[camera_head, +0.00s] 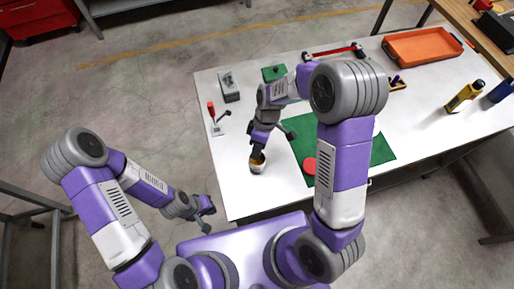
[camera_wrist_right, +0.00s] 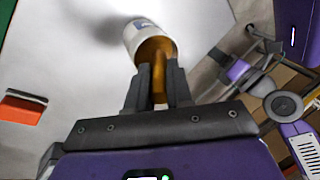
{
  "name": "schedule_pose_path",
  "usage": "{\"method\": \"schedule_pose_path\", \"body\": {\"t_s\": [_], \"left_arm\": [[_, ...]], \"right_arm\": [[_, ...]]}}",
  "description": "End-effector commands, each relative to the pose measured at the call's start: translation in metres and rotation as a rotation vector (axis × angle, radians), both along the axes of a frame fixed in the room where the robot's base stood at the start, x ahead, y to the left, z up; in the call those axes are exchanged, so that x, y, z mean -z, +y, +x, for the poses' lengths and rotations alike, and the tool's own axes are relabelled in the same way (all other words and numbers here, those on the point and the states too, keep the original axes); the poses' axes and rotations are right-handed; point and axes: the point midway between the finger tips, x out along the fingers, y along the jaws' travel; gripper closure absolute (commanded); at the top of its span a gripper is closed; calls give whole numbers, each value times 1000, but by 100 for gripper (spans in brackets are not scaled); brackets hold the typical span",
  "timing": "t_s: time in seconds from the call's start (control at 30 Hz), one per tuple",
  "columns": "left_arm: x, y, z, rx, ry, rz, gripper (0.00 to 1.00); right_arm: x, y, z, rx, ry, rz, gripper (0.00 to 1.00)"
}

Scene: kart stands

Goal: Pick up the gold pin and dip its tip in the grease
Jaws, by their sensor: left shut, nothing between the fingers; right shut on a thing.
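My right gripper (camera_head: 257,152) is shut on the gold pin (camera_wrist_right: 160,88), which stands between its two fingers in the right wrist view. The pot (camera_head: 256,168) stands at the near left part of the white table in the head view, right under the right gripper. The pin's tip is hidden, so I cannot tell how deep it goes. My left gripper (camera_head: 206,208) is shut and empty, off the table's left edge.
A green mat (camera_head: 305,130) with a red disc (camera_head: 310,166) lies right of the pot. A grey block (camera_head: 229,86), a red-handled tool (camera_head: 213,116), an orange tray (camera_head: 422,46) and a yellow bottle (camera_head: 465,96) stand farther off. The table's front-left corner is clear.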

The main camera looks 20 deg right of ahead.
Motion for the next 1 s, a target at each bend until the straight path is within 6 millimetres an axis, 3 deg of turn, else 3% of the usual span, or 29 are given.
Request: {"method": "schedule_pose_path", "body": {"t_s": [0.63,1.0], "left_arm": [[-41,0,0,0,0,0,100],[-43,0,0,0,0,0,100]], "right_arm": [[-58,0,2,1,-7,3,100],[-61,1,2,1,-6,2,100]]}}
